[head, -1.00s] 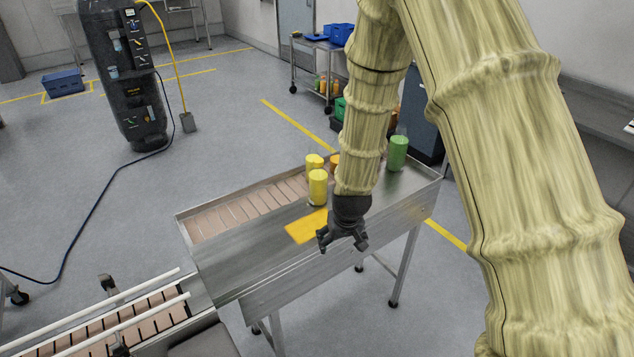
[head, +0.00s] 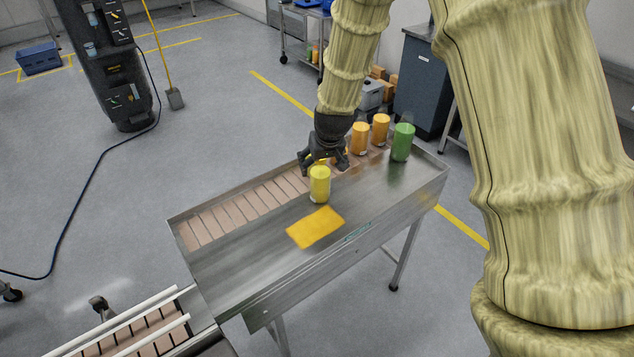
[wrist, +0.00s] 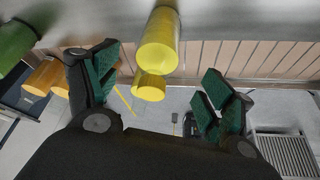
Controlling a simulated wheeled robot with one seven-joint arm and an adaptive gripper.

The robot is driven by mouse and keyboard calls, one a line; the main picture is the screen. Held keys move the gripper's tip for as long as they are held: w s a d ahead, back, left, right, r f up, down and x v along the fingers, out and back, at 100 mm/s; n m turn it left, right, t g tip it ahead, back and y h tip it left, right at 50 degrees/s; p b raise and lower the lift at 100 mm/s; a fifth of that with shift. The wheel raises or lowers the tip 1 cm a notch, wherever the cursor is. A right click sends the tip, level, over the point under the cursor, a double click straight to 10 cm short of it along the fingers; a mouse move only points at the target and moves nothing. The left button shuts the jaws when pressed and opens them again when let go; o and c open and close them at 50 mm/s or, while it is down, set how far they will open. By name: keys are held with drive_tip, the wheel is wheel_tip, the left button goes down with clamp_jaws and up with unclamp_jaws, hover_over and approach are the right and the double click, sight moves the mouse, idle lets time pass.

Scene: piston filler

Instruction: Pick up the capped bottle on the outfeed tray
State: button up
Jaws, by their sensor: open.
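A yellow bottle (head: 320,185) stands upright on the steel outfeed tray (head: 240,258), behind a flat orange-yellow patch. A second yellow bottle stands behind it, mostly hidden by my gripper in the head view; it shows in the wrist view (wrist: 150,88). Which one is capped I cannot tell. My gripper (head: 323,163) is open and points down just behind and above the front yellow bottle. In the wrist view the fingers (wrist: 158,88) are spread to either side, with both yellow bottles in line with the gap. Contact is not visible.
Two orange bottles (head: 360,138) and a green bottle (head: 402,142) stand to the right on the tray. The orange-yellow patch (head: 315,227) lies in front. The tray's left part is clear. A conveyor with white rails (head: 130,318) adjoins at lower left.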

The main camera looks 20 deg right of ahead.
sight(320, 174)
drive_tip(key=shift+w+d+f, duration=0.15)
drive_tip(key=shift+w+f, duration=0.05)
drive_tip(key=shift+f, duration=0.25)
drive_tip(key=shift+w+d+f, duration=0.1)
drive_tip(key=shift+w+f, duration=0.05)
drive_tip(key=shift+f, duration=0.25)
drive_tip(key=shift+a+f+p, duration=0.1)
drive_tip(key=shift+f+p, duration=0.15)
drive_tip(key=shift+p, duration=0.05)
drive_tip(key=shift+p+x, duration=1.4)
drive_tip(key=shift+x, duration=1.25)
drive_tip(key=shift+s, duration=0.1)
drive_tip(key=shift+c, duration=0.5)
drive_tip(key=c, duration=1.3)
drive_tip(key=shift+r, duration=0.1)
drive_tip(key=shift+c, duration=0.2)
